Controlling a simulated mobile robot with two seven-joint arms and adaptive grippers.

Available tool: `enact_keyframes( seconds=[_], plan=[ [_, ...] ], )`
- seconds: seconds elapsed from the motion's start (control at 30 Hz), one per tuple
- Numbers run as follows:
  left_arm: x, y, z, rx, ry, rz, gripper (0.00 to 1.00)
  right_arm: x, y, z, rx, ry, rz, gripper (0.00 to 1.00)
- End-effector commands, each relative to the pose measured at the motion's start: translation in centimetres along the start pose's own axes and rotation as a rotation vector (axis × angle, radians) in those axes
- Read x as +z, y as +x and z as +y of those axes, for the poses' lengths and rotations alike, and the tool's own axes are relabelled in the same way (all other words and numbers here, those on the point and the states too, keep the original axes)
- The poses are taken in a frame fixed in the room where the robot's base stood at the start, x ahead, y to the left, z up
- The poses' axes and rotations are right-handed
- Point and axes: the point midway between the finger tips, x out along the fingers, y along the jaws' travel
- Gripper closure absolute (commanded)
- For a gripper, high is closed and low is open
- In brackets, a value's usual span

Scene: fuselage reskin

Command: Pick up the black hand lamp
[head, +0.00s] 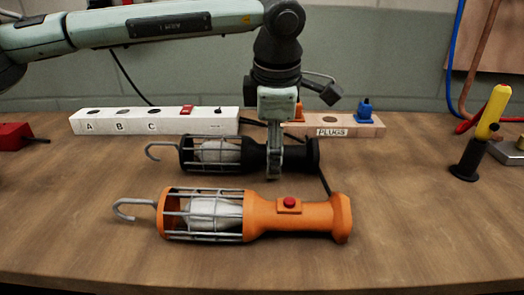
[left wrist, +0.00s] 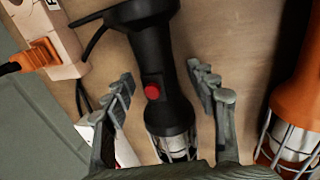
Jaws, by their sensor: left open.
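The black hand lamp (head: 220,154) lies on its side on the wooden bench in the head view, its wire cage and hook pointing left. My left gripper (head: 274,163) comes down from above at its handle and hides part of it. In the left wrist view the black lamp (left wrist: 154,70), with a red button, runs between the two spread fingers of my left gripper (left wrist: 165,92). The fingers are open, one on each side of the handle, with gaps visible. My right gripper is in neither view.
An orange hand lamp (head: 318,215) lies in front of the black one. Behind are a white strip (head: 160,121) marked A, B, C and a wooden PLUGS block (head: 350,129). A yellow-handled tool (head: 492,113) stands in a black holder (head: 467,160) at right.

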Motion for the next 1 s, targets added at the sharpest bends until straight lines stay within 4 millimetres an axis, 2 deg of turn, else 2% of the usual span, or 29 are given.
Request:
enact_keyframes(
  seconds=[0.2, 0.67, 1.0],
  plan=[
    [0.0, 0.08, -0.01, 0.0, 0.0, 0.0, 0.44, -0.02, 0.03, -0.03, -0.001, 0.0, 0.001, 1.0],
    [0.01, 0.03, 0.0, 0.0, 0.0, 0.0, 1.0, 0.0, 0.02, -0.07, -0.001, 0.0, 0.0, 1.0],
    [0.04, -0.1, 0.08, 0.003, -0.001, -0.002, 1.0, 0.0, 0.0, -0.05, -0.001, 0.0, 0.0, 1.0]
  ],
)
